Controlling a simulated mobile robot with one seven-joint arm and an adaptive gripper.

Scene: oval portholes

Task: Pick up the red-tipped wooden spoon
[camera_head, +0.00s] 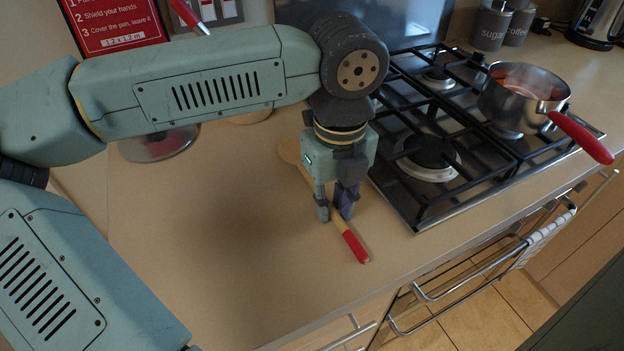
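The wooden spoon lies on the beige worktop left of the gas hob. Its red handle tip (356,247) points toward the worktop's front edge, and its pale wooden bowl (289,151) shows behind my gripper. My gripper (336,212) points down over the middle of the handle, with one finger on each side of it. The fingers look apart, with the wooden handle passing between or just under them. I cannot tell whether they touch the handle. Part of the spoon is hidden behind the gripper.
The black-grated gas hob (430,130) is just right of my gripper. A steel pan (515,97) with a red handle stands on it. A glass lid (158,145) lies at the back left. Grey canisters (491,27) stand at the back right. The worktop's front left is clear.

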